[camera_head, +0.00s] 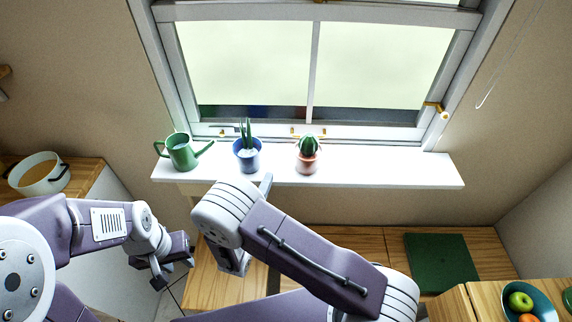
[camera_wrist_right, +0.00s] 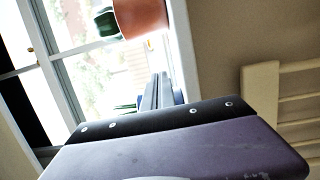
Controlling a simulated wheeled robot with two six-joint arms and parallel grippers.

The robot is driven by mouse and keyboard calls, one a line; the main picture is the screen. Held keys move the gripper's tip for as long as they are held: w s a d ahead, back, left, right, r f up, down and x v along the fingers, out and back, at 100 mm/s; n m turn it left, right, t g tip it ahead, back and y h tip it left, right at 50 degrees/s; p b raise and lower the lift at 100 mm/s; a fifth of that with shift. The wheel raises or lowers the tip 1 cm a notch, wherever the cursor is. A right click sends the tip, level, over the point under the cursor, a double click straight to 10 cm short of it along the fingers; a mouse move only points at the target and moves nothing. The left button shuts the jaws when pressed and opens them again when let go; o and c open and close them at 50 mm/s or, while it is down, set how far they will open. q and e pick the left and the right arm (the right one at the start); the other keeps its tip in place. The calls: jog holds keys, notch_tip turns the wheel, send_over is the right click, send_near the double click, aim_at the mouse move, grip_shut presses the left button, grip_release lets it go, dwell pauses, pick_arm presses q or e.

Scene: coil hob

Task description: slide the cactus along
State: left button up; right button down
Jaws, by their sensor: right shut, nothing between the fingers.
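The cactus (camera_head: 307,146) is round and green with pale tips, in a terracotta pot (camera_head: 306,164) standing upright on the white windowsill (camera_head: 380,173). In the right wrist view the terracotta pot (camera_wrist_right: 142,18) is at the top, with part of the green cactus (camera_wrist_right: 107,23) beside it. My right gripper (camera_head: 266,183) is shut and empty at the sill's front edge, left of the cactus pot and apart from it. Its fingers also show in the wrist view (camera_wrist_right: 158,88). My arm hides most of it. My left gripper (camera_head: 174,276) is low at the left, open and empty, far from the cactus.
A blue pot (camera_head: 246,158) with a spiky plant stands left of the cactus, close to my right gripper. A green watering can (camera_head: 181,153) is further left. The sill right of the cactus is clear. A fruit bowl (camera_head: 540,293) and a green board (camera_head: 440,262) lie lower right.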

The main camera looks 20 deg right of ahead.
aim_at(287, 175)
jog(key=x, duration=0.3)
jog(key=p+x, duration=0.1)
jog(key=x, duration=0.1)
jog(key=shift+w+d+r, duration=0.15)
jog(key=shift+d+r, duration=0.1)
jog(key=shift+d, duration=0.35)
jog(key=shift+d+p, duration=0.75)
jog(key=shift+d, duration=0.3)
jog(key=shift+s+d+f, duration=0.15)
jog(key=shift+s+d, duration=0.3)
jog(key=shift+d, duration=0.25)
jog(key=shift+a, duration=0.1)
